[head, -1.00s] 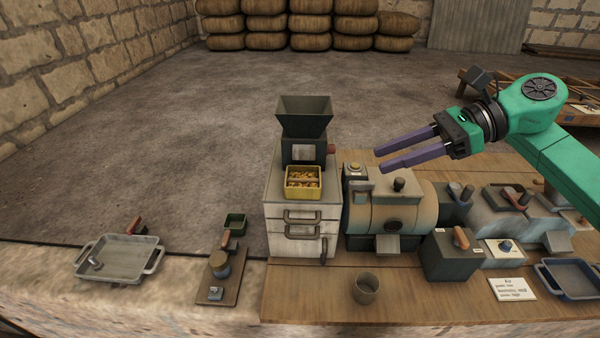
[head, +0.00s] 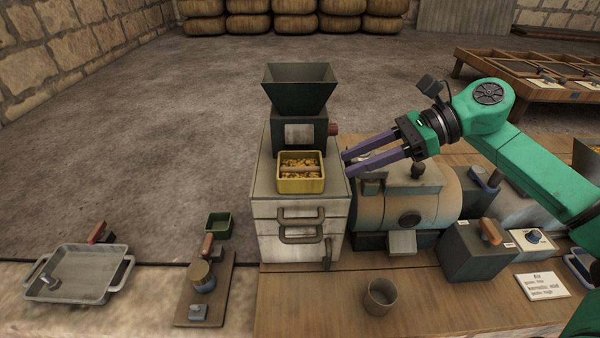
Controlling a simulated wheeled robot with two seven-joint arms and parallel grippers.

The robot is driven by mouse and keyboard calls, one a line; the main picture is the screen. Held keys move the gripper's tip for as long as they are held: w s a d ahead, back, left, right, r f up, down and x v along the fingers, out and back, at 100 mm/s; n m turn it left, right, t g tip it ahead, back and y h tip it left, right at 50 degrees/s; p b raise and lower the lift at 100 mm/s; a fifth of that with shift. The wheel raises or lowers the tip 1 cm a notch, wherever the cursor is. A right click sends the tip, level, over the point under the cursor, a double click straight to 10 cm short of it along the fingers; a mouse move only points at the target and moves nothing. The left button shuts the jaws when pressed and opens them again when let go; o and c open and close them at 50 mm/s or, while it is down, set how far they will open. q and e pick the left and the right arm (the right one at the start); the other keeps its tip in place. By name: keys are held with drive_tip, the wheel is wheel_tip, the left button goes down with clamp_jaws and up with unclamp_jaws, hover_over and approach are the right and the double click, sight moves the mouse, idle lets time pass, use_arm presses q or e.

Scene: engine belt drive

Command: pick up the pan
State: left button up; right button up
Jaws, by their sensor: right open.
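A yellow rectangular pan (head: 301,187) with brownish-gold pieces and a bar across it sits on top of the drawer cabinet, in front of the dark hopper machine (head: 299,92). A grey two-handled pan (head: 80,268) lies on the stone ledge at the left. A blue pan (head: 580,266) is partly hidden at the right edge. My right gripper (head: 346,166) is open and empty. Its purple fingers point left, right of the yellow pan and apart from it. My left gripper is not in view.
The cabinet (head: 275,235) has drawer handles on its front. A rusty cylindrical machine (head: 400,205) stands right of it, below my right gripper. A small cup (head: 380,297) stands on the wooden bench (head: 310,305). A board with a handled tool (head: 205,290) lies left.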

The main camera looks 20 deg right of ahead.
sight(301, 179)
drive_tip(key=p+x, duration=0.2)
drive_tip(key=x, duration=0.1)
drive_tip(key=p+x, duration=0.2)
drive_tip(key=x, duration=0.2)
drive_tip(key=r+p+x, duration=0.1)
drive_tip(key=p+x, duration=0.1)
drive_tip(key=x, duration=0.1)
drive_tip(key=shift+w+a+f, duration=0.2)
drive_tip(key=shift+a+f, duration=0.05)
drive_tip(key=shift+a, duration=0.3)
drive_tip(key=shift+a+f, duration=0.15)
drive_tip(key=shift+f, duration=0.15)
clamp_jaws()
drive_tip(key=shift+r, duration=0.1)
